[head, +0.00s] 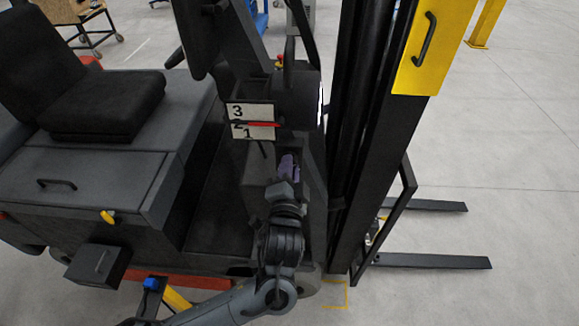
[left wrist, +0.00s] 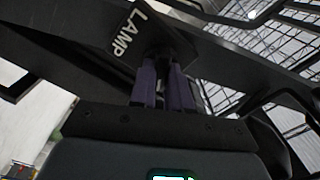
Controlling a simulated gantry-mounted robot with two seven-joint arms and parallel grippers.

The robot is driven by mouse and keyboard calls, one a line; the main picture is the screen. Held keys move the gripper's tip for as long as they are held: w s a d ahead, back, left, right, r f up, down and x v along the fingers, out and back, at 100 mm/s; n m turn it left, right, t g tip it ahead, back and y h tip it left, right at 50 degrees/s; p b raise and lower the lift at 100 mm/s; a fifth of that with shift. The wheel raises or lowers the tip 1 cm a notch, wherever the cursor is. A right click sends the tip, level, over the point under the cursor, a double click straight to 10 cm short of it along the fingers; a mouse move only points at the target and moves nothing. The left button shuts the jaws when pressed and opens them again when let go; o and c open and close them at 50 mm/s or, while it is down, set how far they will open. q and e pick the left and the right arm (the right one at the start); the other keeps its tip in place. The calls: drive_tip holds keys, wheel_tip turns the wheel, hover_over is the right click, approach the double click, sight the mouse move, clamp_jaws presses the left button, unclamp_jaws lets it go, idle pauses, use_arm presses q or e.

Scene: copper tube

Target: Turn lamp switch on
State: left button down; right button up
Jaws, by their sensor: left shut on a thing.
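The lamp plate (left wrist: 126,36), marked LAMP in white letters, shows in the left wrist view just ahead of my fingers. My left gripper (left wrist: 164,68) has purple fingers close together at this dark plate. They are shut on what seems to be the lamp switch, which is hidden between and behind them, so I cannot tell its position. In the head view my left gripper (head: 289,163) is below the white number plate, against the dark front console of a forklift. The switch cannot be made out there. My right gripper is not in view.
A white plate (head: 250,112) numbered 1 to 3, with a red pointer, is just above my gripper. The black mast (head: 358,110) stands close on the right. The seat (head: 105,105) and grey body (head: 85,185) are on the left. Open floor (head: 520,200) lies at right.

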use_arm(q)
drive_tip(key=c, duration=1.1)
unclamp_jaws()
drive_tip(key=shift+s, duration=0.1)
drive_tip(key=shift+s+a+b, duration=0.2)
drive_tip(key=shift+s+b, duration=0.2)
drive_tip(key=shift+s, duration=2.25)
drive_tip(key=shift+s+a+b, duration=0.2)
drive_tip(key=shift+s+b, duration=0.2)
drive_tip(key=shift+s, duration=2.25)
